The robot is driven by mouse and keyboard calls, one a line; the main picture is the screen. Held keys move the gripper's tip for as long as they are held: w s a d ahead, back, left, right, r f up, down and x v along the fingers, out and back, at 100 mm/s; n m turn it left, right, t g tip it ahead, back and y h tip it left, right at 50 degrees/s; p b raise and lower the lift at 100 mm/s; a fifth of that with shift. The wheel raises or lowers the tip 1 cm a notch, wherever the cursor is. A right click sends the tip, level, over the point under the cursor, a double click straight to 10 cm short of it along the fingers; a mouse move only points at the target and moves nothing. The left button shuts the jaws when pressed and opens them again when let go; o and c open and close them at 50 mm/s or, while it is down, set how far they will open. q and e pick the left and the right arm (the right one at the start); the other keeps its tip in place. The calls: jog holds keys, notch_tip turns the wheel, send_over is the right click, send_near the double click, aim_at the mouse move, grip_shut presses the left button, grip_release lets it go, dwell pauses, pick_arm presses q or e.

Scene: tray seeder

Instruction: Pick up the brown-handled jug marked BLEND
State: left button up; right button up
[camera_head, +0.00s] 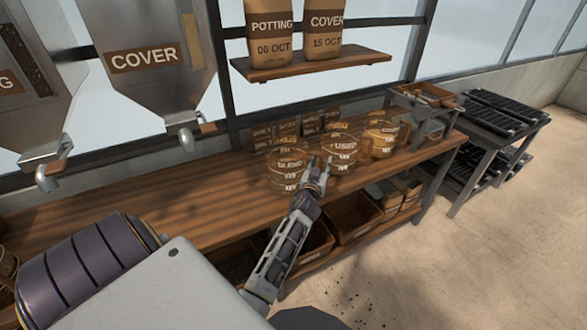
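The jug marked BLEND (286,172) stands upright on the wooden bench, a clear, rounded jug with a brown label band. A similar jug marked USED (344,147) stands to its right, and a third jug (382,141) stands farther right. My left gripper (319,164) is at the right side of the BLEND jug, in front of the gap between it and the USED jug. Its fingers are apart, with nothing visible held between them. I cannot tell whether a finger touches the BLEND jug. The jug's handle is not clearly visible. My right gripper is out of view.
Small labelled boxes (288,130) stand behind the jugs. The COVER hopper (155,85) hangs over the bench at the left, and a shelf (310,67) holds two bags above. Bins (352,217) sit below the bench. The bench top (180,200) left of the jugs is clear.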

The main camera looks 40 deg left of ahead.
pick_arm(q)
jog(key=shift+s+r, duration=0.1)
grip_shut()
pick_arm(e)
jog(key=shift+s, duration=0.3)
